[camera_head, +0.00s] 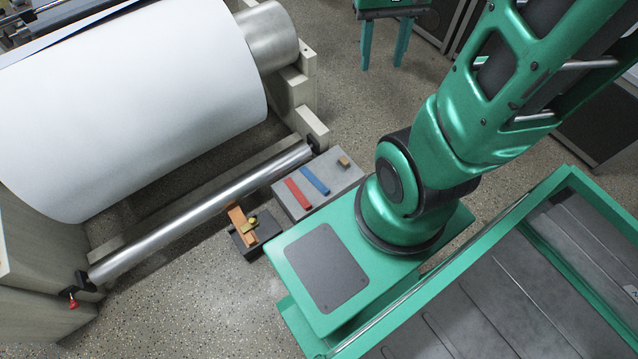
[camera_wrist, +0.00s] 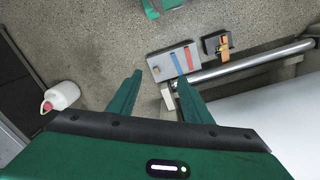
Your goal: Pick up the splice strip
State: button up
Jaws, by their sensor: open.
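A red strip (camera_head: 298,192) and a blue strip (camera_head: 315,180) lie flat and apart on a grey platform (camera_head: 290,208). Which one is the splice strip I cannot tell. In the wrist view the blue strip (camera_wrist: 176,63) and the red strip (camera_wrist: 187,58) show beyond my fingertips. My gripper (camera_wrist: 158,76) is open, with nothing between its two green fingers. It appears well above the platform, and its right fingertip shows close to the blue strip in the picture. My gripper is not seen in the head view.
A small brown block (camera_head: 343,162) sits on the platform's far corner. Beside the platform, a dark holder (camera_head: 243,247) carries an orange piece (camera_head: 238,222). A metal roller (camera_head: 200,215) and a large white paper roll (camera_head: 140,90) lie close. A white jug (camera_wrist: 63,94) stands on the floor.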

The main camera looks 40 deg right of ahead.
jog(key=w+d+f+n, duration=0.2)
jog(key=w+f, duration=0.7)
jog(key=f, duration=0.2)
jog(key=w+d+f+n, duration=0.1)
jog(key=w+d+f, duration=0.1)
jog(key=w+f, duration=0.8)
jog(key=n, duration=0.4)
send_over(323, 189)
jog(key=s, duration=0.2)
notch_tip(323, 189, down, 47)
jog(key=shift+y, duration=0.3)
jog(key=f, duration=0.4)
jog(key=shift+s+d+f, duration=0.2)
jog(key=shift+s, duration=0.05)
jog(key=shift+s+f, duration=0.1)
jog(key=shift+f, duration=3.05)
